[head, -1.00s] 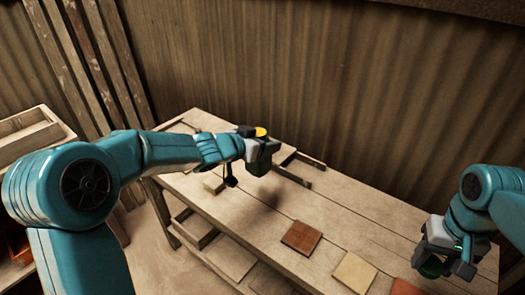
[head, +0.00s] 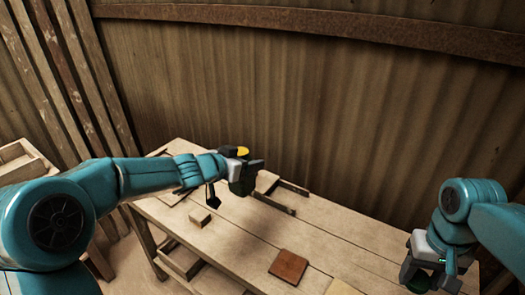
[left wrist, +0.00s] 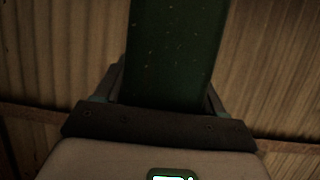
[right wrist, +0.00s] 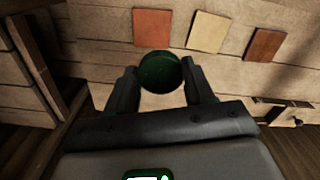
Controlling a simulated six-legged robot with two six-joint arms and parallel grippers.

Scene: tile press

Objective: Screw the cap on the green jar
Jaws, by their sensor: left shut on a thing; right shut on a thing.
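My left gripper (head: 244,173) is shut on the green jar (head: 240,188) and holds it upright above the far left part of the table. My right gripper (head: 425,276) is shut on a round dark green cap, which shows between the fingertips in the right wrist view (right wrist: 160,71). The cap is held over the table at the right, well apart from the jar. Its underside is hidden.
The wooden table (head: 235,230) carries a reddish-brown tile (head: 288,266), a small wooden block (head: 200,217) and a dark bracket-like frame (head: 275,203). The right wrist view shows an orange tile (right wrist: 154,27) and a cream tile (right wrist: 208,31). A corrugated wall (head: 330,110) stands behind.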

